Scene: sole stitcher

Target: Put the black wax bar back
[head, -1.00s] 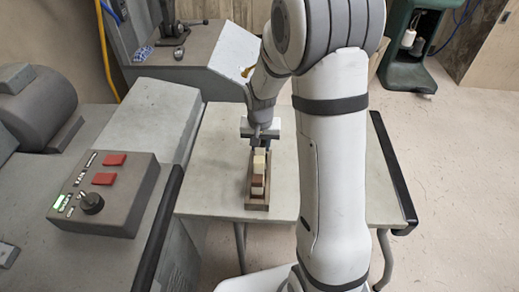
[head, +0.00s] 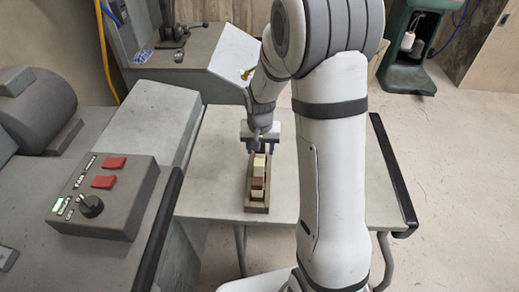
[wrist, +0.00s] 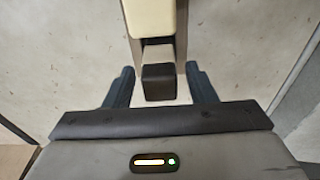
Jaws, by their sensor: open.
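The black wax bar (wrist: 158,82) shows in the wrist view as a dark block at the near end of the narrow wooden tray (wrist: 182,45). My gripper (wrist: 159,70) is open, with one finger on each side of the bar and a visible gap at both sides. In the head view my gripper (head: 259,143) is over the far end of the tray (head: 257,209), and I cannot make out the black bar there. Whether the bar rests fully in its slot is not clear.
Cream and brown bars (head: 258,183) stand in the tray's nearer part. The tray sits on a pale table (head: 211,190) with a dark right edge. A control box (head: 105,195) with red switches is at left. A grey machine (head: 185,70) stands behind the table.

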